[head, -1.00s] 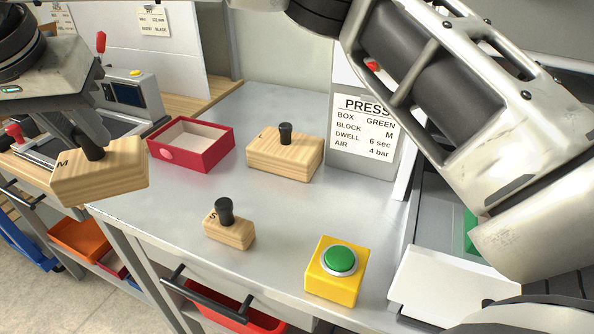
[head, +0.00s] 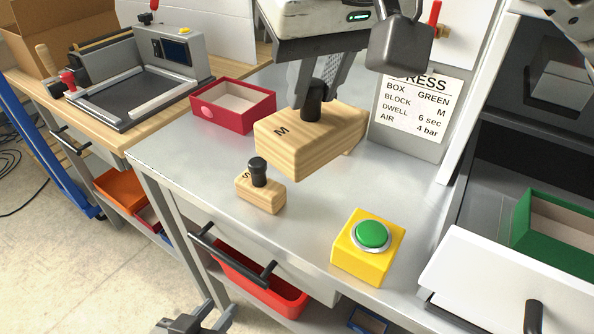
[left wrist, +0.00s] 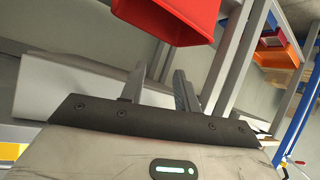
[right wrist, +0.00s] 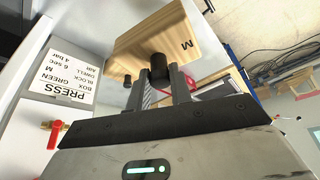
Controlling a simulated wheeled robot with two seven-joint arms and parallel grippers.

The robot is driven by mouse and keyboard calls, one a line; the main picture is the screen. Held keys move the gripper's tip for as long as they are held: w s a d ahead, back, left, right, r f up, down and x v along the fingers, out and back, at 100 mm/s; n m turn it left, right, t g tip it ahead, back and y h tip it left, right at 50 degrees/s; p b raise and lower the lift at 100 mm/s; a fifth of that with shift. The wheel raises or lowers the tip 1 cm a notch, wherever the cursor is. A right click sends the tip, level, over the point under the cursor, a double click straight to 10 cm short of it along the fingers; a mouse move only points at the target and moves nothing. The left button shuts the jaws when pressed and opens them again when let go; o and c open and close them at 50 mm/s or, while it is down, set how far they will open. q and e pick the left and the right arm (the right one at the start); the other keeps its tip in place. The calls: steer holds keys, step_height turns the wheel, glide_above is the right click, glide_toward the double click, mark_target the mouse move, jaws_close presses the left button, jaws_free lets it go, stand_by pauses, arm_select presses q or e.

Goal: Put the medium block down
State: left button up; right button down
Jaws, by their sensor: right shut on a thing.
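The medium block (head: 290,150), wood marked M with a black knob, hangs from my right gripper (head: 312,98) above the steel bench top (head: 200,165). The gripper is shut on the knob from above; the block also fills the upper right wrist view (right wrist: 150,45). It hides most of the large block (head: 354,143) behind it. It looks raised, though the gap below it is hard to judge. My left gripper (head: 205,318) is low at the bottom of the head view, away from the blocks. In the left wrist view (left wrist: 158,85) its fingers are apart and empty.
The small block (head: 262,194) stands in front of the medium one. A red box (head: 235,112) is behind left, a yellow button box with a green button (head: 350,258) front right. A green box (head: 535,230) sits at the right. Bench left of the small block is clear.

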steer(key=shift+s+d+n+y, duration=0.5)
steer(key=shift+s+d+n, duration=0.3)
steer(key=shift+n, duration=0.4)
steer(key=shift+d+g, duration=0.1)
steer(key=shift+g, duration=0.2)
steer(key=w+a+f, duration=0.1)
steer(key=w+f, duration=0.3)
steer(key=w+a+f+p, duration=0.1)
steer(key=w+f, duration=0.3)
steer(key=w+a+f, duration=0.1)
steer(key=w+f, duration=0.3)
steer(key=w, duration=0.1)
steer(key=shift+w+a+f, duration=0.1)
steer(key=shift+a+f, duration=0.05)
steer(key=shift+a, duration=0.15)
steer(key=shift+f, duration=0.2)
